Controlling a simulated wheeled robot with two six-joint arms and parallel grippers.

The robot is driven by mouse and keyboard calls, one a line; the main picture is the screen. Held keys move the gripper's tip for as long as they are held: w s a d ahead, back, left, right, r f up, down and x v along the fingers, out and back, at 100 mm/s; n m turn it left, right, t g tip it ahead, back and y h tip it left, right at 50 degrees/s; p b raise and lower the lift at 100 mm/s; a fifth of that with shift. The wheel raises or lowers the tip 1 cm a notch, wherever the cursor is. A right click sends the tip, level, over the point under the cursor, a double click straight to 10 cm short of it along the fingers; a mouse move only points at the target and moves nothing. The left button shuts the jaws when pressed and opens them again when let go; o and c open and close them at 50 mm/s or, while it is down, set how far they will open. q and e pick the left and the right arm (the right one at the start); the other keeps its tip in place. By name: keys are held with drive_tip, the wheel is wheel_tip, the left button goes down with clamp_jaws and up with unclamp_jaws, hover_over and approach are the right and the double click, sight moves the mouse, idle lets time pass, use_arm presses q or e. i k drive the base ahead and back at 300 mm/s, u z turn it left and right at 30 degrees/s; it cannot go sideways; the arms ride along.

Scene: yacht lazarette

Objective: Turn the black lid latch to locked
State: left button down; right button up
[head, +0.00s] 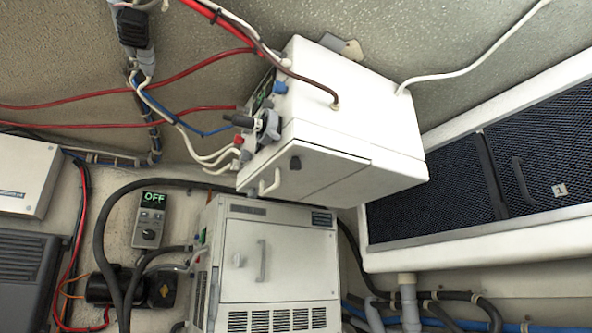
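A small black latch (295,162) sits on the front panel of the upper white box (350,130), near the panel's upper left. It looks like a short stub, slightly taller than wide. No lock marking is readable beside it, so I cannot tell its setting. The panel (310,178) looks closed, with a pale bar handle (270,182) at its lower left. Neither of my grippers is in view.
A lower white cabinet (280,255) has a white knob and grey handle. A control box reading OFF (149,218) is to its left. A dark mesh-panelled frame (470,240) stands right. Red, blue and white cables cross the upper left; hoses run below.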

sight(295, 164)
drive_tip(key=u, duration=1.4)
drive_tip(key=k, duration=0.85)
drive_tip(key=z, duration=1)
